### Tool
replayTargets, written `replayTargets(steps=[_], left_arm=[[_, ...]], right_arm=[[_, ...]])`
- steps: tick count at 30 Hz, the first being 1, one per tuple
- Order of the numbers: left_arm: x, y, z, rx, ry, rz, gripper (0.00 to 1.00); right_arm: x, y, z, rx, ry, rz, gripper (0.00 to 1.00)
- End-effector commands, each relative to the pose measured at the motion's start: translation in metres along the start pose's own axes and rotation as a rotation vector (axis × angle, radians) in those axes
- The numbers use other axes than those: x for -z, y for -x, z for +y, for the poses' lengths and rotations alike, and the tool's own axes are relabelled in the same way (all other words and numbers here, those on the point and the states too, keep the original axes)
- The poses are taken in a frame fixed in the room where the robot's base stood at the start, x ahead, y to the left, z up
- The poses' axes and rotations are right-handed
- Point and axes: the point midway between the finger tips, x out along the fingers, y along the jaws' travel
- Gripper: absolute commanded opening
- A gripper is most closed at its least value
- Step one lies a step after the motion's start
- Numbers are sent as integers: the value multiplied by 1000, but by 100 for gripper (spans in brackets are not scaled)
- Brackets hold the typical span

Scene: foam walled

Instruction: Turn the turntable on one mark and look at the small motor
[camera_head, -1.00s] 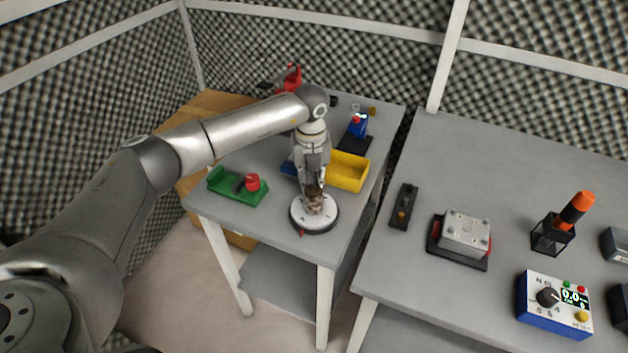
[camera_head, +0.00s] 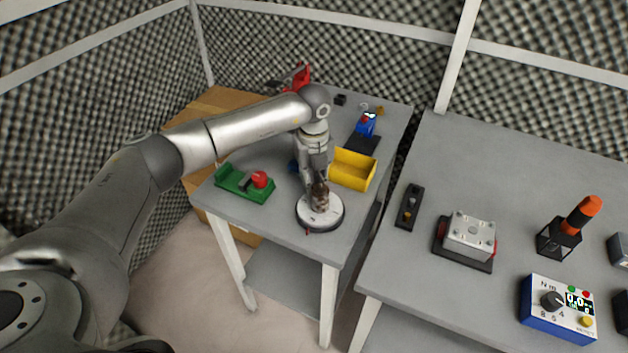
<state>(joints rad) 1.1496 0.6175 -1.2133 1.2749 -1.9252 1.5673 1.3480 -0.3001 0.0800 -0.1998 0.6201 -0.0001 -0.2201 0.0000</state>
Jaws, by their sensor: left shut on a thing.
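The turntable (camera_head: 308,219) is a round white disc with a dark rim near the front corner of the left grey table. A small red mark shows on the table at its front edge. The small motor (camera_head: 320,197), brownish and upright, stands on the disc. My left gripper (camera_head: 318,186) points down from above and is shut on the small motor. Its fingers and wrist hide the motor's upper part, and the exact contact is too small to make out. My right gripper is not in view.
A green tray with a red knob (camera_head: 260,179) lies left of the turntable, a yellow bin (camera_head: 353,170) behind it. A blue device (camera_head: 367,125) stands farther back. The right table holds a metal block (camera_head: 470,235), an orange-handled tool (camera_head: 584,214) and a blue meter (camera_head: 556,309).

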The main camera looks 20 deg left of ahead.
Motion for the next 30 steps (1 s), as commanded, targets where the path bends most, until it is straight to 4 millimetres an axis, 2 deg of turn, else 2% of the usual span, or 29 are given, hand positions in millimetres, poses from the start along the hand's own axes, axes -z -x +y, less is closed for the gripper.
replayTargets(steps=[7, 8, 12, 13, 23, 26, 30], left_arm=[[-1, 2, -1, 4, 1, -3, 0], [-1, 2, -1, 4, 1, -3, 19], [-1, 1, 0, 3, 1, -2, 37], [-1, 1, 0, 2, 1, -2, 39], [0, 3, 0, 2, 0, -1, 39], [-1, 13, 0, 2, 0, -3, 39], [-2, 39, -1, 5, 1, -4, 39]], right_arm=[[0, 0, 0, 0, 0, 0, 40], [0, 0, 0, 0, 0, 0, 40], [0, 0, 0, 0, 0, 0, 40], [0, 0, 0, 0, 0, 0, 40], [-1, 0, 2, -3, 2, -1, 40], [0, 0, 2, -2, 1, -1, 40], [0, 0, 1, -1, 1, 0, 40]])
